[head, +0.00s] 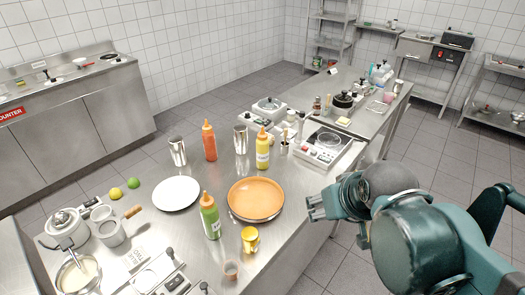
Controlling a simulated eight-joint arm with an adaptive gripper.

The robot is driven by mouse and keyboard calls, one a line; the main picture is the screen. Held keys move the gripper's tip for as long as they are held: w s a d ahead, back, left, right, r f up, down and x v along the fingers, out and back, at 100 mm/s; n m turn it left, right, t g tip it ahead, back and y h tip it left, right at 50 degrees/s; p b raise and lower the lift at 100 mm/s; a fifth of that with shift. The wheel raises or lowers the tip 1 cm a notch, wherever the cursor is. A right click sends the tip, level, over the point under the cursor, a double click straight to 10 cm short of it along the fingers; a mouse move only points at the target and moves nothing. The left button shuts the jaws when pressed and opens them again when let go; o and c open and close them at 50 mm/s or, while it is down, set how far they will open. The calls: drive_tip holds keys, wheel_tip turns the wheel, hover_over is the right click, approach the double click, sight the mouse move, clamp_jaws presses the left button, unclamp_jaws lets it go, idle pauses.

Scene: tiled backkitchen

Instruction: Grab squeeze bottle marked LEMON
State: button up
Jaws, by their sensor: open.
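A yellow squeeze bottle (262,150) with an orange-yellow cap and a pale label stands upright on the steel table, behind the orange plate. A green squeeze bottle (210,218) with an orange cap and a pale label stands at the front left of that plate. A red-orange squeeze bottle (209,143) stands farther back on the left. The labels are too small to read, so I cannot tell from the print which says LEMON. My gripper (312,207) is open and empty, to the right of the orange plate and apart from all the bottles.
The orange plate (255,198) lies between my gripper and the green bottle. Steel cups (240,139) flank the red-orange bottle. A scale (322,146) stands right of the yellow bottle. A yellow cup (250,240) and white plate (176,194) are nearby.

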drive_tip(key=w+a+r+n+g+p, duration=0.2)
drive_tip(key=w+r+n+p, duration=0.4)
drive_tip(key=w, duration=0.4)
drive_tip(key=n+g+p, duration=0.3)
drive_tip(key=n+p, duration=0.5)
drive_tip(key=p, duration=0.2)
approach(263, 134)
drive_tip(key=s+d+f, duration=0.2)
drive_tip(key=s+d, duration=0.3)
drive_tip(key=s, duration=0.1)
drive_tip(key=w+a+f+n+p, duration=0.1)
drive_tip(key=w, duration=0.1)
drive_tip(key=w+a+f+n+g+p, duration=0.1)
drive_tip(key=w+p, duration=0.1)
drive_tip(key=w+a+f+n+p, duration=0.2)
drive_tip(key=w, duration=0.1)
drive_tip(key=shift+w+a, duration=0.1)
drive_tip(key=shift+w, duration=0.05)
drive_tip(key=shift+w+a+f+n+g+p, duration=0.4)
drive_tip(key=shift+w+a+f+n, duration=0.15)
drive_tip(key=shift+f, duration=0.2)
drive_tip(key=shift+d+f, duration=0.1)
drive_tip(key=shift+f, duration=1.2)
drive_tip(key=shift+f, duration=0.15)
drive_tip(key=shift+f+p, duration=0.5)
drive_tip(key=shift+f, duration=1.95)
